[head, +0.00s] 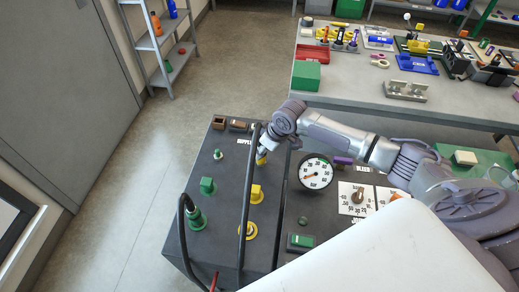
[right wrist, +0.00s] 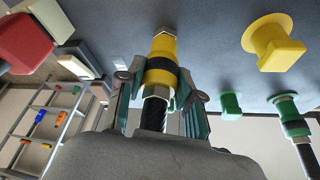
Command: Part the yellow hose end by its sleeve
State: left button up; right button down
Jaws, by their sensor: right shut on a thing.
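The yellow hose end (right wrist: 158,78) is on a dark panel (head: 228,172) of the cart. In the right wrist view it has a black band (right wrist: 161,66), a metal nut (right wrist: 157,92) and a black hose (right wrist: 153,115) leading away from the panel. The yellow part appears joined to its fitting. My right gripper (right wrist: 160,76) is shut on the yellow hose end, one finger on each side. In the head view the wrist largely covers the hose end, with a little yellow (head: 261,159) showing. My left gripper is not in view.
A black hose (head: 247,195) crosses the panel. A gauge (head: 316,173) sits right of my gripper. A workbench (head: 345,90) with tools is behind; open floor lies left.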

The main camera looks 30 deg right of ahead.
jog(key=shift+w+r, duration=0.15)
jog(key=shift+r, duration=0.3)
jog(key=shift+r+p, duration=0.35)
jog(key=shift+p, duration=0.15)
jog(key=shift+a+r+p, duration=0.1)
jog(key=shift+r+p, duration=0.8)
jog(key=shift+p, duration=0.1)
jog(key=shift+r+p, duration=1.3)
notch_tip(320, 180, up, 6)
jog(key=p, duration=0.6)
jog(key=shift+r+p, duration=0.5)
jog(key=shift+r, duration=1)
jog(key=shift+f, duration=0.1)
